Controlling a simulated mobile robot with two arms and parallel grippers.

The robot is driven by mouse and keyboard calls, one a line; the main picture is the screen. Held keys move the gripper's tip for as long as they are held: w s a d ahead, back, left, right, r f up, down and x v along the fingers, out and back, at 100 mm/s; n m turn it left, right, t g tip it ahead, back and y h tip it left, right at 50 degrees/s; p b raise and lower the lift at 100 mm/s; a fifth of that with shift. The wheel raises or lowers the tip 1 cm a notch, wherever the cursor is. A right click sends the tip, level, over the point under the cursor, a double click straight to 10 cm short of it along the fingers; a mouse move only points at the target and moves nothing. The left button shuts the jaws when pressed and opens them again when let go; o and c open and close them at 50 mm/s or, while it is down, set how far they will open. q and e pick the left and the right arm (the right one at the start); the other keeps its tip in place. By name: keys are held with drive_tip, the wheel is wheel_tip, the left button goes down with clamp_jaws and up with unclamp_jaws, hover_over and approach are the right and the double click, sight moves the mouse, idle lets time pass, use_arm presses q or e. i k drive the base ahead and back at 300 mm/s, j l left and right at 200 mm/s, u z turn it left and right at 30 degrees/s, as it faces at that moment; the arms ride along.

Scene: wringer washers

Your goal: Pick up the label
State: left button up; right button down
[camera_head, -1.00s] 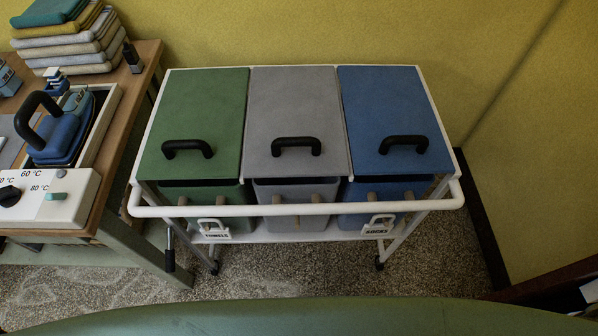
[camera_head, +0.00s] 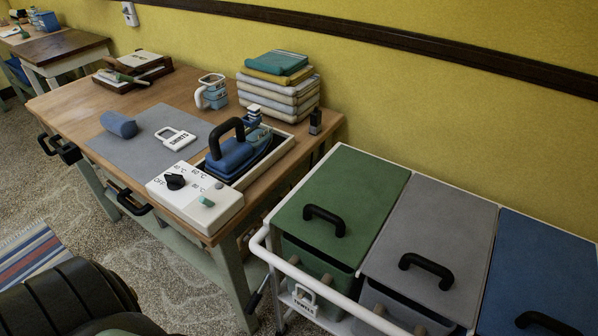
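A white label (camera_head: 175,138) with a handle-like loop and dark lettering that seems to read SHIRTS lies flat on the grey mat (camera_head: 147,152) on the wooden table. A second white label (camera_head: 305,300), reading TOWELS, hangs on the front rail of the cart below the green bin. Neither of my grippers shows in the head view. A dark ribbed part at the bottom left seems to be part of my own body.
A blue roll (camera_head: 119,124) lies on the mat. A blue iron (camera_head: 236,150), a dial control box (camera_head: 195,197), a measuring jug (camera_head: 212,92) and folded towels (camera_head: 279,85) are close by. The lidded-bin cart (camera_head: 342,212) stands right of the table (camera_head: 85,103).

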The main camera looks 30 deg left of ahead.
sight(177, 143)
drive_tip(key=u, duration=1.9)
